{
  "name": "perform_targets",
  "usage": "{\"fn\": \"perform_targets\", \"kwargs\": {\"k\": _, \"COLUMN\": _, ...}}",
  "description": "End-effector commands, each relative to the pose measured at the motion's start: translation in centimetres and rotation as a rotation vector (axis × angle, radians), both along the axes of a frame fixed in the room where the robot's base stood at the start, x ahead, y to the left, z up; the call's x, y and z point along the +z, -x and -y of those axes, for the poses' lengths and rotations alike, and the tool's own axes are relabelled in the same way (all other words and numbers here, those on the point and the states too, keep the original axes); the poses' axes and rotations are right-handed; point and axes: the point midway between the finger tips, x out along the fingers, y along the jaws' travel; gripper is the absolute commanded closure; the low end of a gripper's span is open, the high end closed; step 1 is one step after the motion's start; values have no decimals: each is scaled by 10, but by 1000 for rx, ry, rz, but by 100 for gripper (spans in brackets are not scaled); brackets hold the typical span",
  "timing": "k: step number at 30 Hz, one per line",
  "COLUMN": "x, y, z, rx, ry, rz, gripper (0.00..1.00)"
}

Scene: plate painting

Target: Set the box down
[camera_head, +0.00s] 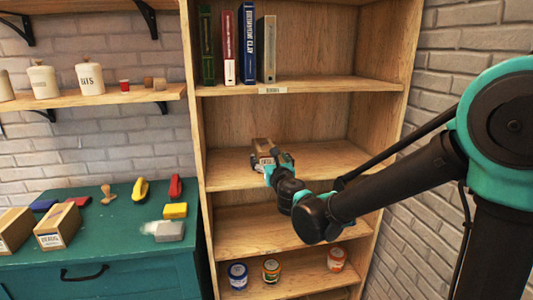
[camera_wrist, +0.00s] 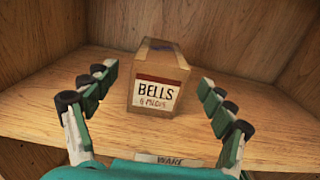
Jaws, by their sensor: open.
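A brown cardboard box (camera_wrist: 165,58) with a white label reading "BELLS" stands upright on a wooden shelf (camera_wrist: 262,120) in the wrist view. My gripper (camera_wrist: 168,92) is open, with one finger to each side of the box and a gap on both sides. In the head view the box (camera_head: 263,149) sits on the middle shelf (camera_head: 335,160) of the bookcase, with my gripper (camera_head: 272,165) in front of it partly hiding it. A shelf label with "WARE" shows at the shelf's front edge.
Several books (camera_head: 247,45) stand on the shelf above. Jars (camera_head: 271,270) stand on a lower shelf. The middle shelf is clear to the right of the box.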

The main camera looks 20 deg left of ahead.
Motion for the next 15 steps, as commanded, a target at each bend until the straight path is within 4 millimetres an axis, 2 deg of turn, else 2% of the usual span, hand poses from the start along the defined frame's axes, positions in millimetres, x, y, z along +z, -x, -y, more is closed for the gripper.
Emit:
{"fn": "perform_targets", "kwargs": {"k": 6, "x": 0, "y": 20, "z": 12, "rx": 0, "ry": 0, "rz": 0, "gripper": 17}}
{"fn": "perform_targets", "kwargs": {"k": 15, "x": -1, "y": 20, "z": 19, "rx": -13, "ry": -15, "rz": -13, "gripper": 17}}
